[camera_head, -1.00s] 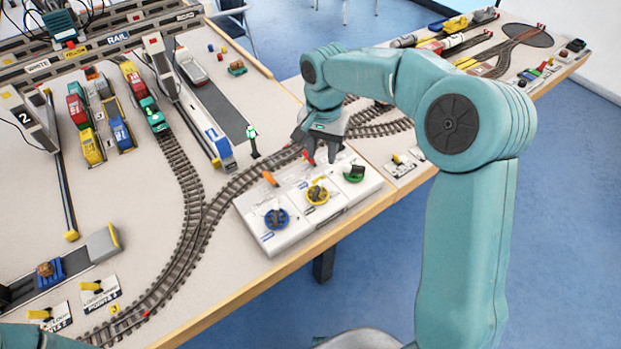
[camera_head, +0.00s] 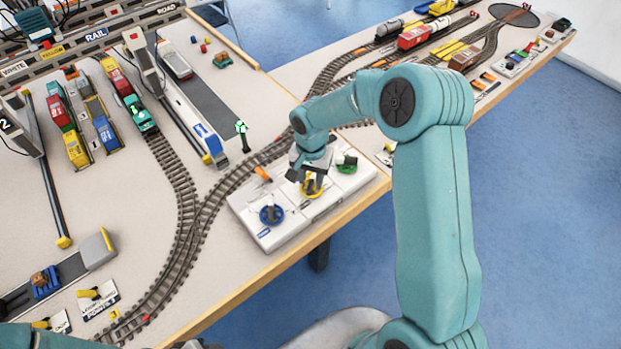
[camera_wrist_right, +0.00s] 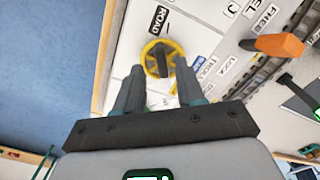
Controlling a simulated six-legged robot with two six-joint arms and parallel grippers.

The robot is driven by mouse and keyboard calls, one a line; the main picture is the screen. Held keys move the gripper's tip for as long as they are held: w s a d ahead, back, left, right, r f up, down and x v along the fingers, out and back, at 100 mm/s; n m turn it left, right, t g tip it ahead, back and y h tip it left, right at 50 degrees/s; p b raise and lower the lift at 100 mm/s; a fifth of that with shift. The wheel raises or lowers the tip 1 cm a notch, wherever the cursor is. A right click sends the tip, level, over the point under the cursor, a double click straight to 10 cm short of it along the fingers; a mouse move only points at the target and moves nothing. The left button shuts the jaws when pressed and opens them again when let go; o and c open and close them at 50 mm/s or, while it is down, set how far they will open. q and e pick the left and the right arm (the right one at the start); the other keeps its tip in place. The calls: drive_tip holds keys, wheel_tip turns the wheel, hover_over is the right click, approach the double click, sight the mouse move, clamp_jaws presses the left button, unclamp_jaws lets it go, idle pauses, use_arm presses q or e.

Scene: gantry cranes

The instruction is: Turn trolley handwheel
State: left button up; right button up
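Three handwheels stand on a white control panel (camera_head: 290,229) at the table's front edge: blue (camera_head: 271,215), yellow (camera_head: 313,188) and green (camera_head: 347,166). I cannot read which is labelled trolley. My right gripper (camera_head: 309,174) is over the yellow wheel and hides part of it. In the right wrist view, the open fingers (camera_wrist_right: 158,68) point at the yellow wheel (camera_wrist_right: 153,66), one to each side of its dark crossbar, with a gap between them. Contact with it cannot be told. Only a bit of my left arm shows at the lower left; its gripper is not seen.
An orange lever (camera_head: 263,174) stands on the panel behind the blue wheel, also in the right wrist view (camera_wrist_right: 280,46). Curved rail track (camera_head: 185,225) runs behind the panel. A green signal post (camera_head: 242,135) stands near the track. Toy trucks and wagons (camera_head: 138,113) are farther back.

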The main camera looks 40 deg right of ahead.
sight(311, 186)
drive_tip(key=f, duration=0.2)
drive_tip(key=shift+w+d+f, duration=0.1)
drive_tip(key=shift+w+f, duration=0.15)
drive_tip(key=shift+f, duration=0.05)
drive_tip(key=shift+s, duration=0.15)
clamp_jaws()
